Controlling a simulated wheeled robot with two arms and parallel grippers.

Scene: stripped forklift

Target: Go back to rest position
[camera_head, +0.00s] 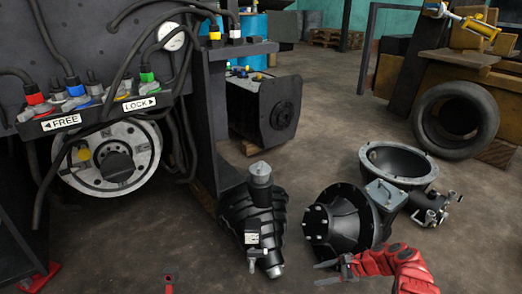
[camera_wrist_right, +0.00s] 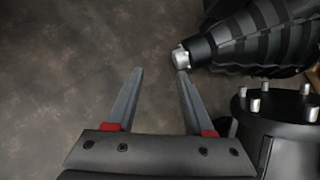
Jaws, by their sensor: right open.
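My right gripper (camera_head: 328,273) is at the lower right of the head view, at the end of my red arm. In the right wrist view, its two grey fingers (camera_wrist_right: 160,72) are apart, with only bare floor between them. The tip of a ribbed black part (camera_wrist_right: 250,45) shows beyond the right finger, and I cannot tell whether they touch. A black round housing with studs (camera_wrist_right: 275,115) is to the right of the fingers.
A ribbed black unit (camera_head: 252,215), a black bell housing (camera_head: 335,222) and an open ring housing (camera_head: 400,160) lie on the floor near my right gripper. The forklift panel (camera_head: 90,115) with hoses stands left. A tyre (camera_head: 460,120) leans at right. Brown floor is clear between.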

